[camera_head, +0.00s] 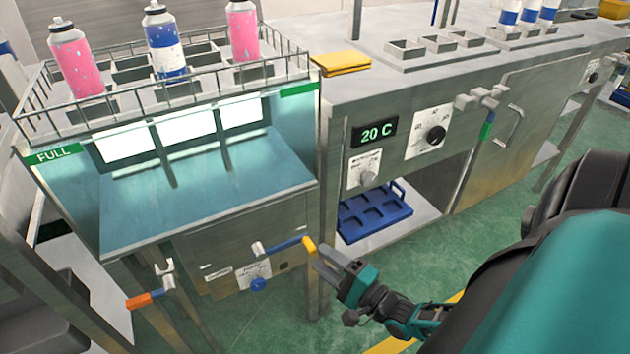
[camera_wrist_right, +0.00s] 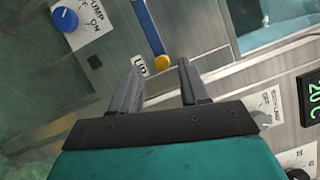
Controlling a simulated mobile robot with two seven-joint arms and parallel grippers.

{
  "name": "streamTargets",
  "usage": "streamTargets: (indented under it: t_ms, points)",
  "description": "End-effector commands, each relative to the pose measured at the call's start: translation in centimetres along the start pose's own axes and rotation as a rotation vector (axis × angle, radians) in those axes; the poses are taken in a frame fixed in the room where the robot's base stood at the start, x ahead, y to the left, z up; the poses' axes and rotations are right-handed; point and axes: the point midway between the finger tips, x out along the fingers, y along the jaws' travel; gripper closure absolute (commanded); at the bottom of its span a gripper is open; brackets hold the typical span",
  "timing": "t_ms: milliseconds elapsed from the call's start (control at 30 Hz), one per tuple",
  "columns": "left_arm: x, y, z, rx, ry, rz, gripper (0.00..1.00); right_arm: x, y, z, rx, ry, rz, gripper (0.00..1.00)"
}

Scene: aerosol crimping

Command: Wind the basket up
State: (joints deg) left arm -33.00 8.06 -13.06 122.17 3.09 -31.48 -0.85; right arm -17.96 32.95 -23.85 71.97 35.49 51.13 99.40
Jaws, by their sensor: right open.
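The wire basket (camera_head: 290,68) sits at the top of the steel water tank (camera_head: 200,190), with two pink cans (camera_head: 75,62) and a blue-and-white can (camera_head: 165,45) standing in it. A blue lever (camera_head: 285,244) with a yellow end (camera_head: 309,246) sticks out from the tank's front panel. It also shows in the right wrist view (camera_wrist_right: 148,28). My right gripper (camera_head: 324,257) is open, with its fingertips close to the yellow end. In the wrist view the yellow knob (camera_wrist_right: 162,63) lies just beyond and between the open fingers (camera_wrist_right: 158,75); contact is not visible. My left gripper is not in view.
A blue pump knob (camera_head: 258,285) sits below the lever. An orange-tipped lever (camera_head: 145,299) is at the tank's left. A steel bench (camera_head: 345,120) with a 20 C display (camera_head: 375,134) stands to the right, a blue crate (camera_head: 372,212) on its shelf. Green floor is open in front.

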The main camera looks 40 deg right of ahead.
Motion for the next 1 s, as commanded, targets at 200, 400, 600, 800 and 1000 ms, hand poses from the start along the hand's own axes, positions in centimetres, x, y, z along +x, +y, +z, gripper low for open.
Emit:
streamTargets:
  t_ms: [200, 400, 600, 800, 1000]
  points:
    - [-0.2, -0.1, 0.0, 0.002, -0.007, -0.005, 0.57, -5.1, 0.0, 0.0, -0.001, 0.001, 0.005, 0.55]
    - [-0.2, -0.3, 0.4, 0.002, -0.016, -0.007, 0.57, -8.0, 0.0, 0.0, -0.002, 0.000, 0.004, 0.55]
    - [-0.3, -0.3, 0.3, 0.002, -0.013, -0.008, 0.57, -9.0, 0.0, 0.0, -0.001, -0.001, 0.002, 0.55]
    - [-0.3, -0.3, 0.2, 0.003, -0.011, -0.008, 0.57, -9.0, 0.0, 0.0, -0.001, -0.001, 0.002, 0.55]
    - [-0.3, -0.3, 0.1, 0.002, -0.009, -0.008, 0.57, -9.0, 0.0, 0.0, -0.001, -0.001, 0.001, 0.55]
